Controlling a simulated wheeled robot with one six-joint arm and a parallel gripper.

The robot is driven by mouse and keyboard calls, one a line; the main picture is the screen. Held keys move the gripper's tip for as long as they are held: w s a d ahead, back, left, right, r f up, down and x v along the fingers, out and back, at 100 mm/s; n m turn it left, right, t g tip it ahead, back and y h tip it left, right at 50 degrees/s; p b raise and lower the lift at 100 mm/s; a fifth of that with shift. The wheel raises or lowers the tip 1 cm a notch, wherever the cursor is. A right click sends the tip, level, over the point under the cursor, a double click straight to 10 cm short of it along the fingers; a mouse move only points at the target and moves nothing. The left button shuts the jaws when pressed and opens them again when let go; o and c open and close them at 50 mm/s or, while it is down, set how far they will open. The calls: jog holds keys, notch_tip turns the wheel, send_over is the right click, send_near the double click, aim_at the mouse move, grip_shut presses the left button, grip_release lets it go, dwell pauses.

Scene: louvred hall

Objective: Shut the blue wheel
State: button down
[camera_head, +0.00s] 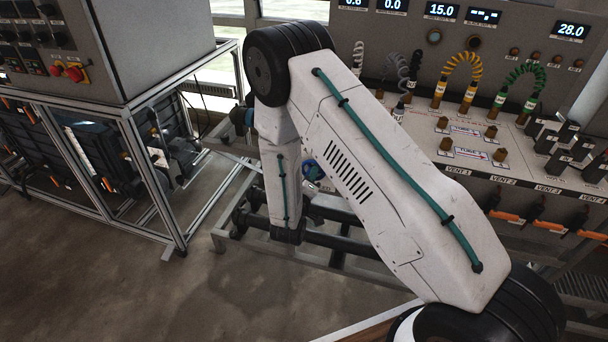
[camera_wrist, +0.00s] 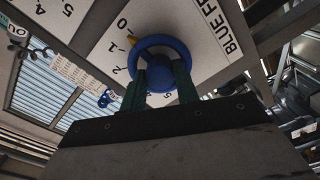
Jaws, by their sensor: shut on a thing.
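The blue wheel (camera_wrist: 160,42) fills the top middle of the wrist view, in front of a white dial plate with black numbers and a label starting "BLUE F". A yellow pointer (camera_wrist: 131,40) shows at the wheel's upper left, near the 0. My gripper (camera_wrist: 159,76) has its two green fingers at the wheel's lower part, one on each side of its hub, shut on it.
Another white dial plate (camera_wrist: 67,12) and a smaller blue part (camera_wrist: 105,98) show at left in the wrist view. In the head view a console (camera_head: 470,120) with hoses and displays stands right, and a framed cabinet (camera_head: 130,130) left. The floor (camera_head: 110,290) at front left is clear.

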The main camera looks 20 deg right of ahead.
jog(key=shift+w+d+r+m, duration=0.3)
jog(key=shift+w+r+m, duration=0.15)
jog(key=shift+w, duration=0.25)
jog(key=c, duration=1)
grip_release()
jog(key=shift+o, duration=0.2)
jog(key=shift+c, duration=0.2)
jog(key=shift+s+a+f, duration=0.15)
jog(key=shift+s+f, duration=0.05)
jog(key=shift+s, duration=0.4)
jog(key=shift+c, duration=0.5)
jog(key=shift+o, duration=0.7)
jog(key=shift+s+d+f, duration=0.1)
jog(key=shift+s+d, duration=0.1)
jog(key=shift+s, duration=0.6)
jog(key=shift+s+a+f, duration=0.1)
jog(key=shift+s+a, duration=0.65)
jog(key=shift+a, duration=0.25)
jog(key=shift+s+a, duration=0.7)
jog(key=shift+a, duration=0.3)
